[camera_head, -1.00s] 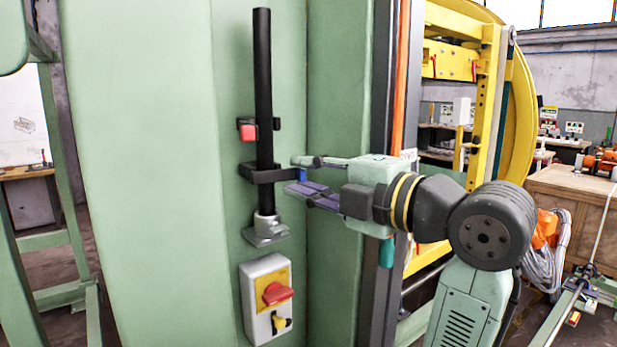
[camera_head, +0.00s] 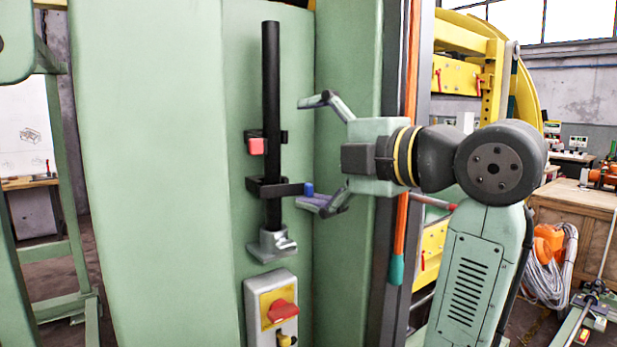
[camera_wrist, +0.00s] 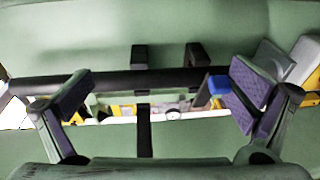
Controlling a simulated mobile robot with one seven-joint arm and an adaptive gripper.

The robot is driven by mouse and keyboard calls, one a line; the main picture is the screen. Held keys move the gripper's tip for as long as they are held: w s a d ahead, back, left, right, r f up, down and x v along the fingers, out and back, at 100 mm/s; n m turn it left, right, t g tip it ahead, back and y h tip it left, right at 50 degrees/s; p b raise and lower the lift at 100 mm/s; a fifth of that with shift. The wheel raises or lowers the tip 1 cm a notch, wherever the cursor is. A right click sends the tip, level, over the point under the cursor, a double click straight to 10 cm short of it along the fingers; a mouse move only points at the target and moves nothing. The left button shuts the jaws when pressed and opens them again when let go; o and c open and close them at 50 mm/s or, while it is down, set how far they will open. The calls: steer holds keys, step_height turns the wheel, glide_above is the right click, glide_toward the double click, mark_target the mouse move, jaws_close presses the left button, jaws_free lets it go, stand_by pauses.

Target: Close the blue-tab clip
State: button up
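The blue-tab clip (camera_head: 268,190) is a black clip low on an upright black pole (camera_head: 271,90). Its arm sticks out to the right of the pole, with the blue tab (camera_head: 309,188) at its end. My gripper (camera_head: 314,153) is wide open and empty, right of the pole. Its lower finger is just under the blue tab; its upper finger is well above. In the wrist view the pole lies across the picture, and the blue tab (camera_wrist: 217,85) is close beside the right finger's purple pad. Whether they touch, I cannot tell.
A grey pole foot (camera_head: 272,243) and a switch box with a red knob (camera_head: 281,311) are below. A green panel (camera_head: 165,170) stands behind, and an orange strip (camera_head: 401,240) runs upright behind my wrist.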

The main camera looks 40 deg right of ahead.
steer(key=shift+t, duration=0.5)
steer(key=r, duration=0.2)
steer(key=s+r, duration=0.1)
steer(key=r, duration=0.2)
steer(key=shift+d+r, duration=0.1)
steer(key=shift+r, duration=0.05)
steer(key=shift+g, duration=0.9)
step_height(320, 180, down, 4)
steer(key=shift+w+d+f, duration=0.1)
steer(key=shift+w, duration=0.05)
steer(key=shift+c, duration=0.4)
steer(key=shift+s+f, duration=0.15)
steer(key=shift+s, duration=1.55)
steer(key=c, duration=0.5)
steer(key=v, duration=0.2)
steer(key=shift+s, duration=0.4)
steer(key=c, duration=0.5)
steer(key=shift+o, duration=0.2)
steer(key=a+f+v, duration=0.1)
steer(key=v, duration=0.5)
steer(key=shift+s+f, duration=0.25)
steer(key=shift+s, duration=0.2)
